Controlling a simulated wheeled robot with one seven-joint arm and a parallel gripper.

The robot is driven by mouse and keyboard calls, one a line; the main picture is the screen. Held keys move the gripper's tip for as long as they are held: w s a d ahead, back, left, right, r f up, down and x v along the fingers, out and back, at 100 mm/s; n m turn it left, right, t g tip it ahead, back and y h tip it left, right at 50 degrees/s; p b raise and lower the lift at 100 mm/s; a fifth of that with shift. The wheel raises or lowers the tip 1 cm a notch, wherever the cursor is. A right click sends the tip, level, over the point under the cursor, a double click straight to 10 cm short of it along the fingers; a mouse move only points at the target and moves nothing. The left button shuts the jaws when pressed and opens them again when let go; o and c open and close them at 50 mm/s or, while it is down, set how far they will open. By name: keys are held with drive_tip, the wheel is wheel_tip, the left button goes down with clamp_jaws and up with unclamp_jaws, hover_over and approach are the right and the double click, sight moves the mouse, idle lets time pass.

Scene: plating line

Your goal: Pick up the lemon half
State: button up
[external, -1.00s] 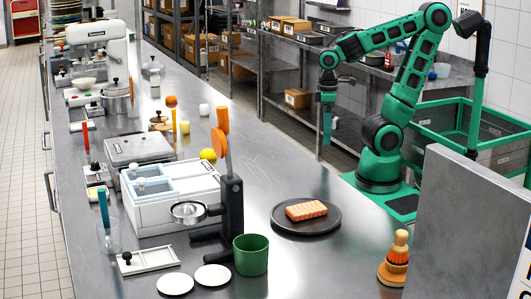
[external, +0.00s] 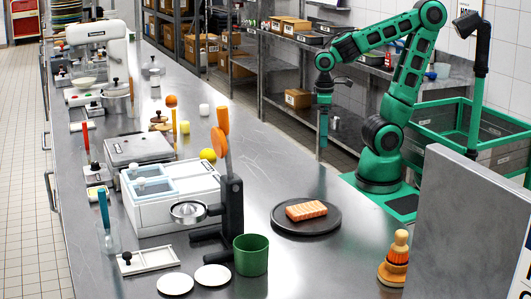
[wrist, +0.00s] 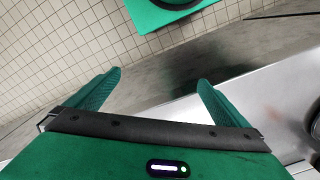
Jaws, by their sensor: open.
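A small round yellow thing (external: 208,155), likely the lemon half, lies on the steel counter (external: 270,165) just behind the white bin unit. Its cut face cannot be made out. My gripper (external: 322,141) hangs pointing down beyond the counter's right edge, well to the right of the yellow thing and apart from it. In the wrist view my gripper (wrist: 160,82) is open, with nothing between its fingers. The lemon half is not in the wrist view.
A citrus press (external: 232,205) with an orange lever stands in front of the white bin unit (external: 160,212). A dark plate (external: 280,228) with a salmon-coloured block, a green cup (external: 250,256) and a brush (external: 395,262) are nearer. The counter right of the lemon is clear.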

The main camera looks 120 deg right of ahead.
idle(0.3)
drive_tip(key=c, duration=0.8)
drive_tip(key=shift+c, duration=0.2)
